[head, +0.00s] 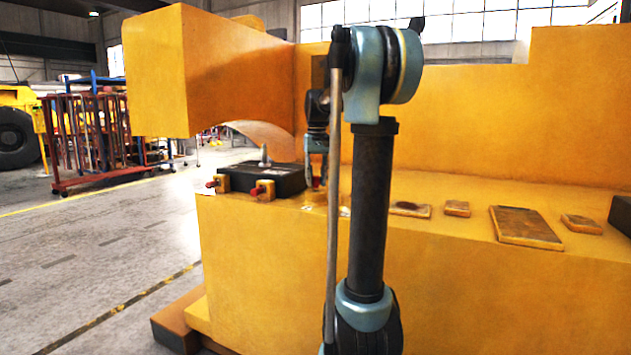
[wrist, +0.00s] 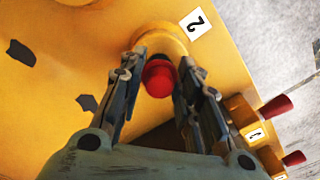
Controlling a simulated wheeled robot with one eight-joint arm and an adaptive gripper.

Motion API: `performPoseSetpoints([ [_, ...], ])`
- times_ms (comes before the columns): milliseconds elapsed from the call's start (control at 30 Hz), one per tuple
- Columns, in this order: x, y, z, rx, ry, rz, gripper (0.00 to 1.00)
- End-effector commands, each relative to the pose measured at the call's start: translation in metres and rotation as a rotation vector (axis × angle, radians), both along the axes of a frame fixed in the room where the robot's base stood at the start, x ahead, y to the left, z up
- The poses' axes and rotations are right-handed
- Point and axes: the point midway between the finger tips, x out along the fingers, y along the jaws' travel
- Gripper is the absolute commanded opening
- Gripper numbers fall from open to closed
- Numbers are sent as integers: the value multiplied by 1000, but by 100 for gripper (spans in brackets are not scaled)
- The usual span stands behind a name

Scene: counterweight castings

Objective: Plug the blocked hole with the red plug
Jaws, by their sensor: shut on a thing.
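My gripper (wrist: 158,68) points down at the yellow casting, its two fingers closed on either side of a red plug (wrist: 158,77). The plug's round red head shows between the fingers.
Two yellow blocks with red-handled pieces (head: 218,183) (head: 262,190) stand at the black box (head: 285,178). Flat rusty plates (head: 525,226) lie along the ledge to the right. A tall yellow wall (head: 470,120) rises behind, and an overhang (head: 215,70) stands at upper left.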

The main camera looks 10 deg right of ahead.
Motion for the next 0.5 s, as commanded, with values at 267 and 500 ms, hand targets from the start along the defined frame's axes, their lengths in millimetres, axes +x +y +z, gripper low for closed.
performPoseSetpoints([
  [267, 0, 0, 0, 0, 0, 0, 15],
  [500, 0, 0, -5, 0, 0, 0, 15],
])
